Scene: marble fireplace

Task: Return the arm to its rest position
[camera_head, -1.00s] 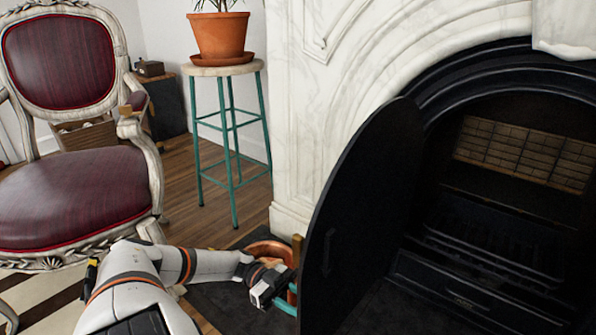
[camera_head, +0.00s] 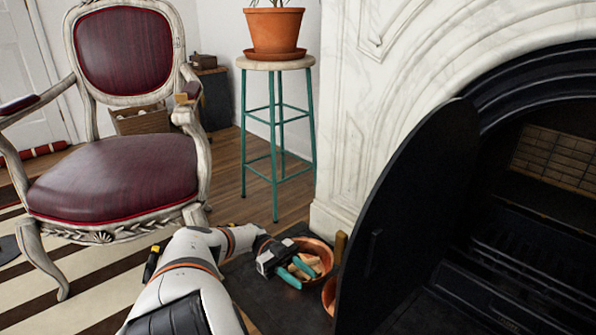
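My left arm (camera_head: 185,285) comes in from the bottom left and reaches forward and right, low near the floor. Its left gripper (camera_head: 305,280) shows two teal fingers with a gap between them. It is open, with nothing seen between the fingers. The gripper is over or beside the copper bowl (camera_head: 325,252), which holds light wood-like pieces; I cannot tell whether they touch. My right gripper is not in view.
The black fireplace door (camera_head: 405,205) stands open just right of the gripper. A marble surround (camera_head: 385,120) rises behind. A red armchair (camera_head: 115,180) stands at left. A teal-legged stool (camera_head: 277,65) bears a potted plant (camera_head: 275,30). A second copper vessel (camera_head: 329,294) is partly hidden.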

